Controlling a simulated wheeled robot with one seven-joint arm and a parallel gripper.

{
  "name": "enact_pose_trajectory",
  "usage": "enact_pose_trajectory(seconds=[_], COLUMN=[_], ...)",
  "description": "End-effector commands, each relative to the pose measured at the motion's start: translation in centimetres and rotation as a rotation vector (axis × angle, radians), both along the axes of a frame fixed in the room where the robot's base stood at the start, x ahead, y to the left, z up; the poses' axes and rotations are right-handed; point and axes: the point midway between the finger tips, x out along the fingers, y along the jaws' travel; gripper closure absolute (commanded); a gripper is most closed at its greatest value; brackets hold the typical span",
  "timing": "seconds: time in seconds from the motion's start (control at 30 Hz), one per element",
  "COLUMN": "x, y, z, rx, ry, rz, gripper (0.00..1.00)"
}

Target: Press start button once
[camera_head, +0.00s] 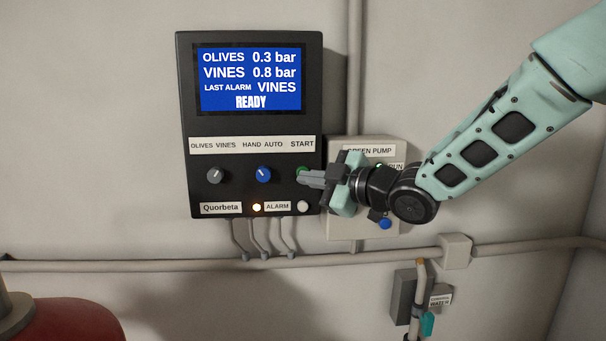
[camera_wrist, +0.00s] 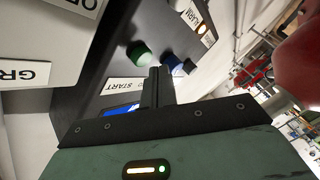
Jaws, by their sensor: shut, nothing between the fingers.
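The green start button (camera_head: 302,170) sits under the START label (camera_head: 302,144) on a dark control panel (camera_head: 187,100). In the wrist view the start button (camera_wrist: 138,54) stands out from the panel, just beyond and left of my fingertips. My gripper (camera_head: 302,181) is shut and empty, its fingers pointing left toward the panel's right side. Its fingertips show close to the button in the wrist view (camera_wrist: 159,72); I cannot tell whether they touch it. The head view shows the button partly hidden by the fingers. The panel screen (camera_head: 252,80) reads READY.
A grey knob (camera_head: 215,176), a blue knob (camera_head: 263,174), a lit amber alarm lamp (camera_head: 257,207) and a white button (camera_head: 303,206) are on the panel. A green pump box (camera_head: 340,229) stands right, behind my gripper. Pipes (camera_head: 340,257) run below; a red tank (camera_head: 65,320) is lower left.

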Motion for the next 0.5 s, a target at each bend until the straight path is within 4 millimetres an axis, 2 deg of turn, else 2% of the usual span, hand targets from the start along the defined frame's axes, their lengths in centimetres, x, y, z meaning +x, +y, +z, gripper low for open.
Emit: enact_pose_trajectory(seconds=[0.5], x=[0.48], y=[0.01], z=[-0.04], rx=[0.001], ry=[0.001], rz=[0.0], gripper=[1.0])
